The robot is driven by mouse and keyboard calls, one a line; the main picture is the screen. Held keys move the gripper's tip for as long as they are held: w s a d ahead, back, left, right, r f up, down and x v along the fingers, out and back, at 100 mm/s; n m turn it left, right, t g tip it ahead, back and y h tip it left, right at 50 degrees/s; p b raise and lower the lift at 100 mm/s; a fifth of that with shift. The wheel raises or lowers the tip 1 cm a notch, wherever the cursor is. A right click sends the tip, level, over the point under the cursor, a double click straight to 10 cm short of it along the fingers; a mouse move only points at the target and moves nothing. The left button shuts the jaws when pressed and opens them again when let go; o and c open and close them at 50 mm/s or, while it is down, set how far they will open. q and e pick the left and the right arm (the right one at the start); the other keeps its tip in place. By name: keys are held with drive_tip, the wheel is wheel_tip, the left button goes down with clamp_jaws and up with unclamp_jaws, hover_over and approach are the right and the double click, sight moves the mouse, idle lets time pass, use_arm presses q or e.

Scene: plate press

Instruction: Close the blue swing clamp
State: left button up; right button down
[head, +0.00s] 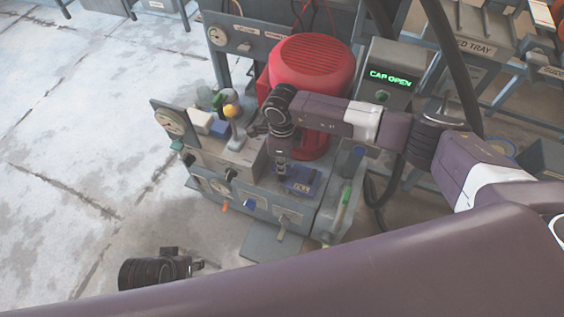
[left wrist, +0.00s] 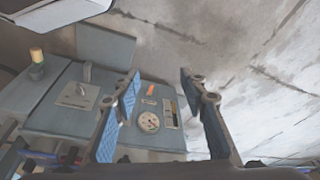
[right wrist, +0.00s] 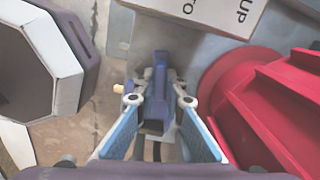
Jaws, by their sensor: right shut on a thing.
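The blue swing clamp (head: 303,181) is on the bench top of the press, in front of the red ribbed housing. My right gripper (head: 281,175) points down just left of it and partly covers it. In the right wrist view, a blue-violet bar of the clamp (right wrist: 160,75) runs between the fingertips of my right gripper (right wrist: 161,101), which is shut on it. My left gripper (head: 198,265) is low at the left, over the floor and apart from the press. In the left wrist view its two fingers (left wrist: 161,88) are wide apart with nothing between them.
The red housing (head: 312,65) stands close behind my right gripper. A display (head: 390,78) reads "CAP OPEN". A yellow-knobbed lever (head: 232,112) and a gauge (head: 171,122) are left of the gripper. The floor (head: 80,130) at the left is clear.

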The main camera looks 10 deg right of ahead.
use_arm(q)
drive_tip(key=shift+s+f, duration=0.15)
drive_tip(key=shift+f, duration=0.55)
drive_tip(key=shift+s+f, duration=0.15)
drive_tip(key=shift+f, duration=0.5)
use_arm(e)
drive_tip(key=shift+m, duration=1.3)
drive_tip(key=c, duration=2)
unclamp_jaws()
wheel_tip(320, 180, up, 12)
